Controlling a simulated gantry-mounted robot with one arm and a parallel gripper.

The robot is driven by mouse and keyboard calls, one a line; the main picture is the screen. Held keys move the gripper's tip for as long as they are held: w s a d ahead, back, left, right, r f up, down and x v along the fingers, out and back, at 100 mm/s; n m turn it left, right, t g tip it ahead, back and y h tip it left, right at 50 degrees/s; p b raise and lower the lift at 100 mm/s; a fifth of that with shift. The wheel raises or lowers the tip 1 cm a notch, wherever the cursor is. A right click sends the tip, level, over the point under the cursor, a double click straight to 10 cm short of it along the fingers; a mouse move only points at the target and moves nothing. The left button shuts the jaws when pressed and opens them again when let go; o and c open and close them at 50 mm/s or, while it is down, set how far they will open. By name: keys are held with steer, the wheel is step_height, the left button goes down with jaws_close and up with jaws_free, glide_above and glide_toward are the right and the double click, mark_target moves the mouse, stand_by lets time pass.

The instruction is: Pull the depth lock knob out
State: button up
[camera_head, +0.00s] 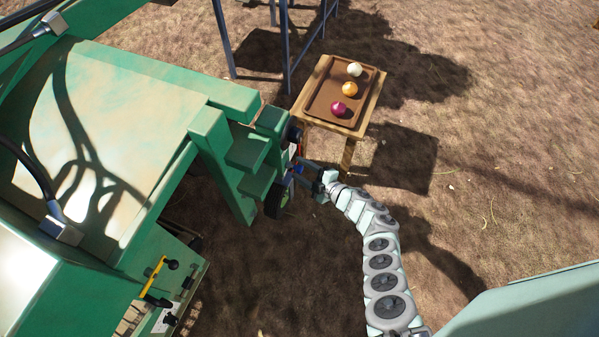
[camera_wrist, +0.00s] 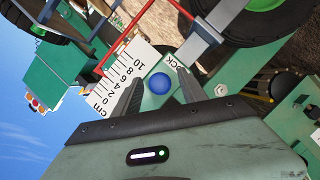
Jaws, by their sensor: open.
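A round blue knob (camera_wrist: 160,83) sits on a pale green plate beside a partly hidden label (camera_wrist: 184,64) whose visible letters end in "OCK". In the wrist view my gripper (camera_wrist: 162,75) is open, with one dark finger on each side of the knob. I cannot tell whether the fingers touch it. In the head view my gripper (camera_head: 304,171) reaches the right end of the green machine (camera_head: 150,110). The knob is too small there to make out clearly.
A white centimetre scale (camera_wrist: 126,75) and a red rod (camera_wrist: 125,38) lie left of the knob. Black wheels (camera_wrist: 265,22) are close by. A wooden table with a brown tray (camera_head: 322,107) holding three onions stands behind my gripper. Open dirt ground lies to the right.

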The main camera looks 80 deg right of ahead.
steer(key=shift+w+d+f, duration=0.1)
steer(key=shift+w+d, duration=0.1)
steer(key=shift+w, duration=0.2)
jaws_close()
stand_by(0.4)
steer(key=shift+s, duration=0.1)
stand_by(0.8)
